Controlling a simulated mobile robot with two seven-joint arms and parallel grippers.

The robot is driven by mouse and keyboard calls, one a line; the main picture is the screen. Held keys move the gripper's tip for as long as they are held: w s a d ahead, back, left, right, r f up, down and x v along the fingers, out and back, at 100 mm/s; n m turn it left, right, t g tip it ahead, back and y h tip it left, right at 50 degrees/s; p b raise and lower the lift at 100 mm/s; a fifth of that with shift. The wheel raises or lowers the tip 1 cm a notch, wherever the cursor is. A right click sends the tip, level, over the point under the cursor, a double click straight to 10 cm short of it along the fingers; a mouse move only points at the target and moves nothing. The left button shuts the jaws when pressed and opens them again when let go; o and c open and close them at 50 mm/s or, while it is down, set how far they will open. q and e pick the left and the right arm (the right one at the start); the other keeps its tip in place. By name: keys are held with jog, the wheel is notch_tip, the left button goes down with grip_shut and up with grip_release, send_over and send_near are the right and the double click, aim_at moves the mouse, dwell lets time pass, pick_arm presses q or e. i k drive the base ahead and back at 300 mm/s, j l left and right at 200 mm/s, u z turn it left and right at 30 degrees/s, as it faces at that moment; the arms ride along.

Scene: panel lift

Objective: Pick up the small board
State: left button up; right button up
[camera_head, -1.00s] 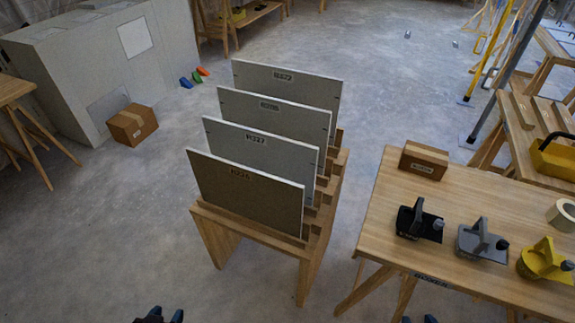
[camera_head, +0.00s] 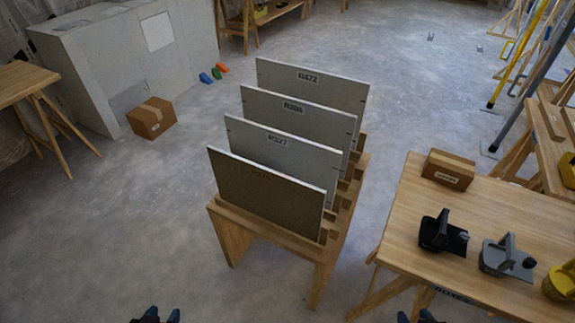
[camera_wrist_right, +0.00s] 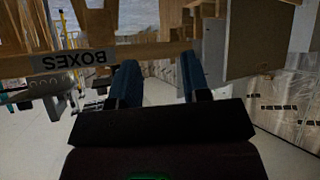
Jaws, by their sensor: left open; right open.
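Several boards stand upright in a row in a slotted wooden rack (camera_head: 228,215). The front board (camera_head: 265,188) has a brown face; behind it are a grey board (camera_head: 285,150), another grey board (camera_head: 300,118) and the rearmost board (camera_head: 312,85), with printed labels. They look alike in size, so I cannot tell which is the small one. My left gripper (camera_head: 156,316) is open and empty at the bottom edge, apart from the rack. My right gripper (camera_head: 417,317) is open and empty; its two blue fingers show apart in the right wrist view (camera_wrist_right: 161,85).
A wooden table (camera_head: 400,235) on the right carries a cardboard box (camera_head: 448,170) and black (camera_head: 443,235), grey (camera_head: 507,258) and yellow (camera_head: 560,281) tools. Another carton (camera_head: 151,118) lies on the floor at left. The floor before the rack is clear.

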aim_at(313, 164)
jog(key=i+j+z, duration=0.7)
jog(key=j+z, duration=0.2)
